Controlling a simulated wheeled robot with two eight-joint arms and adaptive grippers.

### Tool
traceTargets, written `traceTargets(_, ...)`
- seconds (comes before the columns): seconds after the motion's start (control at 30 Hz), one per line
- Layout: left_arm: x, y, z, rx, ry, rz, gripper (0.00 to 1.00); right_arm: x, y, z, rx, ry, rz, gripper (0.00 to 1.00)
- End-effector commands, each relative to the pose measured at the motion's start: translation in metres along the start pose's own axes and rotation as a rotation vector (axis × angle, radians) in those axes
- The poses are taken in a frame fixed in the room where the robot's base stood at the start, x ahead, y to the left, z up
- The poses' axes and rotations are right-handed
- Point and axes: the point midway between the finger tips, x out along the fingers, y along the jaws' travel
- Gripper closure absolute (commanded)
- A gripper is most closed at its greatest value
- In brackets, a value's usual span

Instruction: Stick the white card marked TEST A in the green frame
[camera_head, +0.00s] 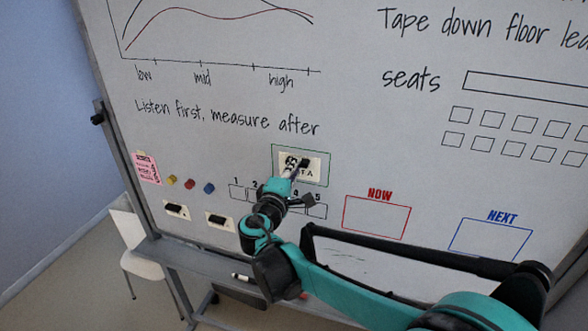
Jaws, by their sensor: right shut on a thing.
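The white card (313,167) shows inside the outline of the green frame (326,169) on the whiteboard. Its lettering is partly covered; an "A" is readable at its right end. A black piece stands on the card's front. My right gripper (298,165) reaches up from below and is shut on the card at this black piece. The card looks roughly in line with the frame, with green border visible around it. I cannot tell whether its back touches the board. The left gripper is not in view.
Two other cards with black pieces (177,211) (219,220) sit at the board's lower left, below yellow, red and blue magnets (209,188) and a pink note (148,168). The red NOW box (377,217) and blue NEXT box (489,238) are empty. A marker (242,277) lies below.

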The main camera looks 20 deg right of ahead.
Motion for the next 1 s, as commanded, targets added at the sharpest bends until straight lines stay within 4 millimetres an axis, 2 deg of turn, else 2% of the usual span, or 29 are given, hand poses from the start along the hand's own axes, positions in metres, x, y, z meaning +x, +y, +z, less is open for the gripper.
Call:
traceTargets(0.43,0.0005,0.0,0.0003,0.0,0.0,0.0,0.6,0.0028,0.0,0.0,0.0,0.0,0.0,1.0)
traceTargets(0.47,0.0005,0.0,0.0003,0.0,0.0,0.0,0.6,0.0028,0.0,0.0,0.0,0.0,0.0,0.82)
traceTargets(0.53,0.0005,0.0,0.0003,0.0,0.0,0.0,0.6,0.0028,0.0,0.0,0.0,0.0,0.0,0.63)
traceTargets(0.77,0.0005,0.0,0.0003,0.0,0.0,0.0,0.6,0.0028,0.0,0.0,0.0,0.0,0.0,0.63)
traceTargets(0.8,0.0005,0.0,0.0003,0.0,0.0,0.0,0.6,0.0028,0.0,0.0,0.0,0.0,0.0,0.52)
traceTargets(0.83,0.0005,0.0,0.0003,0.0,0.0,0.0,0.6,0.0028,0.0,0.0,0.0,0.0,0.0,0.48)
traceTargets(1.0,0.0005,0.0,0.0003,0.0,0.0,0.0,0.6,0.0028,0.0,0.0,0.0,0.0,0.0,0.46)
